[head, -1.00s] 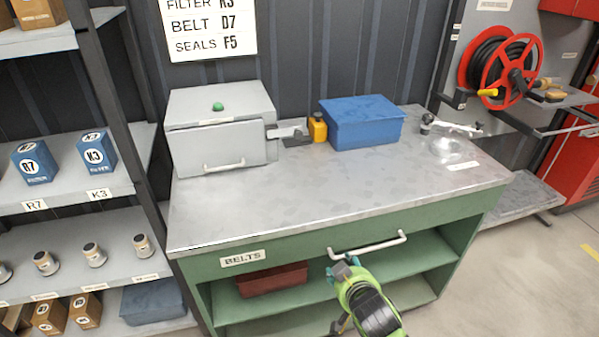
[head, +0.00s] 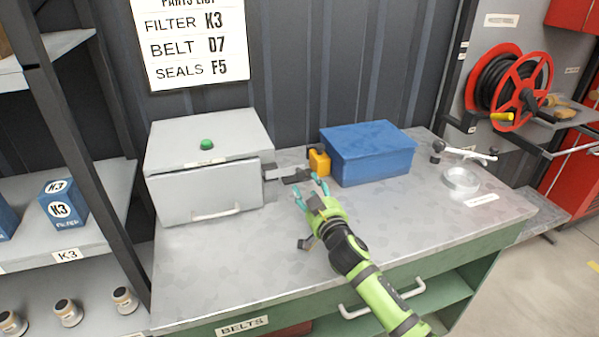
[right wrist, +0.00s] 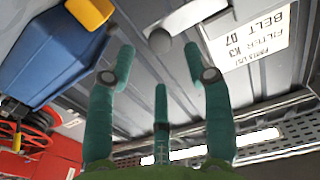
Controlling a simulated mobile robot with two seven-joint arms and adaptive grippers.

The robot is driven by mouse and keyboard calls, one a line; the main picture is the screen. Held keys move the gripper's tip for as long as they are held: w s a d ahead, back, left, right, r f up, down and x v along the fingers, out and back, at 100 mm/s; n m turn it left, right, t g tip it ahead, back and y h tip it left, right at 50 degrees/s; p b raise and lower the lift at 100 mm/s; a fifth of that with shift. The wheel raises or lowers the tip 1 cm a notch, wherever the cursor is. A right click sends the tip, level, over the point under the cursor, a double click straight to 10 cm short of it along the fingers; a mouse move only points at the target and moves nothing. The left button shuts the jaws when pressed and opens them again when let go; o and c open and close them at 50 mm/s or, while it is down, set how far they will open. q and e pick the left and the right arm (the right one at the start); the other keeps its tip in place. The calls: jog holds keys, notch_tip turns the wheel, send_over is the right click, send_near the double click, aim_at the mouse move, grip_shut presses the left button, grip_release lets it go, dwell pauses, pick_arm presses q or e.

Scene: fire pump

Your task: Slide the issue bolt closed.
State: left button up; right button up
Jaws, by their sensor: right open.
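The issue bolt (head: 277,174) is a pale bar on the right side of the grey box (head: 208,165), with a dark part (head: 297,177) at its right end. In the right wrist view the bolt (right wrist: 190,17) is a pale bar at the top, with a round grey knob (right wrist: 159,40) below it. My right gripper (head: 312,190) is over the worktop, just in front and right of the bolt's dark end. Its teal fingers are spread and empty, and in the right wrist view the knob shows beyond the gap between them (right wrist: 163,75). My left gripper is out of view.
A yellow object (head: 319,162) and a blue box (head: 367,153) stand close to the right of the bolt. A clear dish (head: 461,181) is farther right on the bench (head: 240,272). The worktop's front left is clear. A shelf rack (head: 90,190) stands at the left.

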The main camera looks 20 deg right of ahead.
aim_at(301, 175)
jog(key=w, duration=0.2)
jog(key=shift+w+a+r, duration=0.1)
jog(key=shift+w+r, duration=0.15)
jog(key=shift+w, duration=0.15)
jog(key=shift+w+f, duration=0.2)
jog(key=shift+w, duration=1.2)
jog(key=shift+c, duration=1.2)
jog(key=c, duration=0.7)
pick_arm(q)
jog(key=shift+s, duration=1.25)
pick_arm(e)
jog(key=shift+a+r, duration=0.1)
grip_shut()
